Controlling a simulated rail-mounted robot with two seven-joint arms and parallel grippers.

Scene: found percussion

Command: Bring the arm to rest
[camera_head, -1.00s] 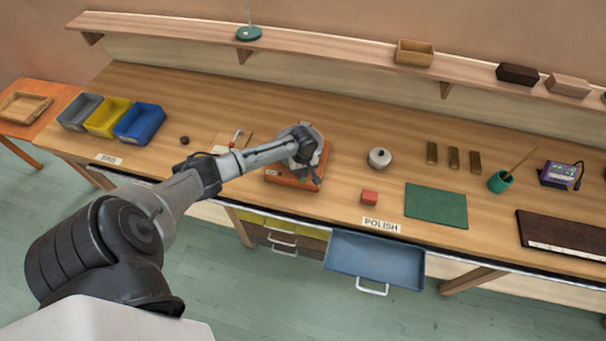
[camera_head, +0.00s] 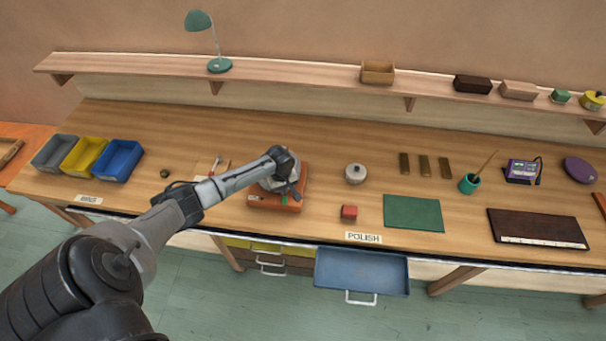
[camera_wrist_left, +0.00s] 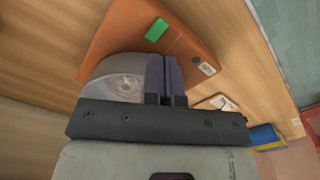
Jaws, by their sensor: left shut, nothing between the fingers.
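My left arm (camera_head: 225,188) reaches in from the left over the workbench. My left gripper (camera_head: 287,194) is over the orange box-like device (camera_head: 262,204), which has a grey round part on top. In the left wrist view, the gripper's fingers (camera_wrist_left: 163,75) are together with nothing between them. The orange device (camera_wrist_left: 135,30), with a green patch and a small white label, lies just beyond the fingertips. A clear round disc (camera_wrist_left: 122,88) shows beside the fingers. I cannot tell whether the fingers touch the device. My right gripper is not in view.
An open blue drawer (camera_head: 361,273) sticks out below the bench front. Grey, yellow and blue bins (camera_head: 118,162) stand at left. A shelf (camera_head: 300,90) runs behind.

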